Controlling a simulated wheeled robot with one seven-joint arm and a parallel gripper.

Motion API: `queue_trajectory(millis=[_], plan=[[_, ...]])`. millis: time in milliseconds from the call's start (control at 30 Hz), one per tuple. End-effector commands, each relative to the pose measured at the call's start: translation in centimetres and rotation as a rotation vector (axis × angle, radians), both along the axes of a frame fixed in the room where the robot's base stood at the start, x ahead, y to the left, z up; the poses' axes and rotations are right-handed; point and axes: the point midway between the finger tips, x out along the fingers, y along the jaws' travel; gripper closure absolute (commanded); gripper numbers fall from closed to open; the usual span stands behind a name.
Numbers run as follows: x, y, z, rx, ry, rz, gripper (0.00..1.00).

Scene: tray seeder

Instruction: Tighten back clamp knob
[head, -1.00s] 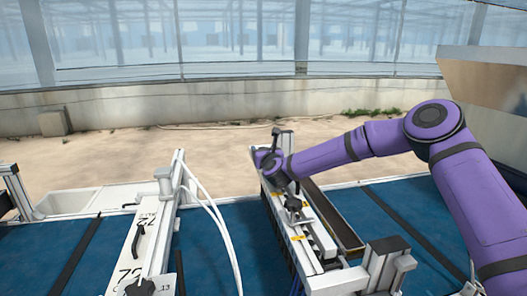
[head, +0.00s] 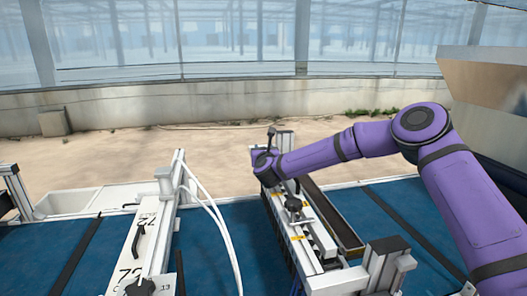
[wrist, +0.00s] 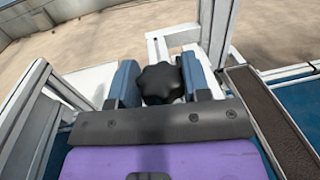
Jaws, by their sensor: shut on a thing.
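The back clamp knob (wrist: 162,83) is black and lobed. In the wrist view it sits between the two blue-grey fingers of my gripper (wrist: 161,80), which are shut on its sides. In the head view my purple gripper end (head: 266,168) is at the far end of the seeder's rail, and my wrist hides the knob there. Another black knob (head: 293,204) stands nearer on the same rail, clear of my gripper.
A dark narrow trough (head: 335,220) runs along the rail's right side. White hoses (head: 215,215) and a second rail frame (head: 160,235) lie to the left. A blue belt surface (head: 225,225) lies below.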

Motion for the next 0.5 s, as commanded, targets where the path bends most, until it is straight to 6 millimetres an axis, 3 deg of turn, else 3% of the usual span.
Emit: queue_trajectory(millis=[200,500], plan=[[-0.02,0.1,0.08,0.001,-0.001,-0.105,0.8],[-0.02,0.02,0.07,-0.001,0.0,-0.111,0.8]])
